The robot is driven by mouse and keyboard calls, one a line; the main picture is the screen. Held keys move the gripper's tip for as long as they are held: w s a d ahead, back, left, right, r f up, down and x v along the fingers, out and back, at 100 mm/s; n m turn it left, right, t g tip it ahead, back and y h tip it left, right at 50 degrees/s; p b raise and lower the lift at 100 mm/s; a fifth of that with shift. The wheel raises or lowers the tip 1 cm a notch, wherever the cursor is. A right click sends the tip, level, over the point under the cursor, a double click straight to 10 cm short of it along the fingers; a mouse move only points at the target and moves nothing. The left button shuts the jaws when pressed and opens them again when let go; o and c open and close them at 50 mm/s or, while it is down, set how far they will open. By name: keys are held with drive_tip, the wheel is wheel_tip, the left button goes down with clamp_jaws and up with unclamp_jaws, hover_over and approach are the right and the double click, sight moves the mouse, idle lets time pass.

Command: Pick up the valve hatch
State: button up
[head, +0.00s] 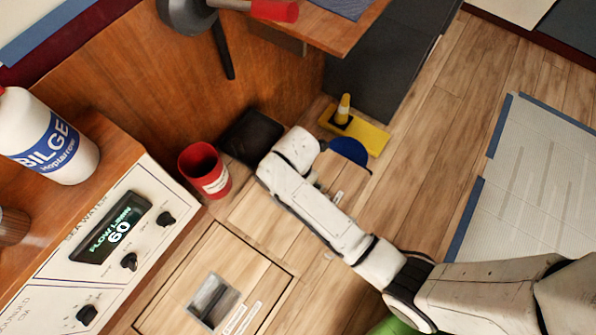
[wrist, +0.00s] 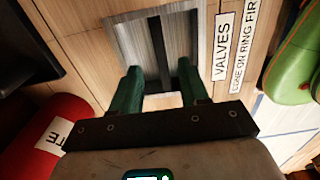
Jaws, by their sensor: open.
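The valve hatch is a wooden floor panel with a square grey metal recess (wrist: 124,36) in the wrist view. A dark upright bar (wrist: 159,50) crosses the recess. A label reading "VALVES" (wrist: 221,45) is right of it. My gripper (wrist: 160,68) is open over the near part of the recess, its two green fingers apart with the bar between them in the picture. Nothing is visibly held, and I cannot tell whether the fingers touch the hatch. In the head view my arm hides the gripper and most of this spot.
A red bin (head: 205,170) stands left of my arm. Another floor hatch (head: 212,300) is at lower left. A green object (wrist: 300,55) is at right in the wrist view. Floor at right is open.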

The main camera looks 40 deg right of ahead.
wheel_tip(320, 180, down, 5)
drive_tip(key=shift+s+f+b, duration=0.1)
drive_tip(key=shift+s+b, duration=0.05)
drive_tip(key=shift+b, duration=0.65)
clamp_jaws()
idle(0.8)
